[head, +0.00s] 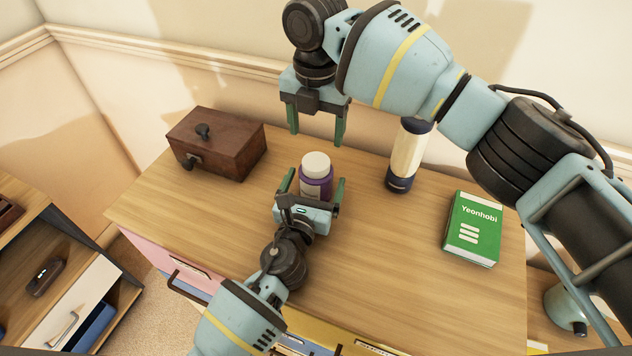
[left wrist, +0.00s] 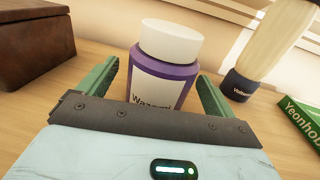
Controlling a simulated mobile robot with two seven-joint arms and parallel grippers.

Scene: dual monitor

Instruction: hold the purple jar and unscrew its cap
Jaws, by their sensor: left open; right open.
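The purple jar (head: 316,184) stands upright on the wooden cabinet top, with its white cap (head: 316,164) on. In the left wrist view the jar (left wrist: 163,84) shows a pale label, and its cap (left wrist: 171,40) is at the top. My left gripper (head: 312,186) is open, with one green finger on each side of the jar; gaps show between the fingers and the jar. It also shows in the left wrist view (left wrist: 158,90). My right gripper (head: 316,138) is open and empty, pointing down above and behind the jar.
A brown wooden box (head: 218,143) stands left of the jar. A cream and dark blue cylinder (head: 405,158) stands to the right, near my right arm. A green book (head: 473,229) lies farther right. Bare wood lies between jar and book.

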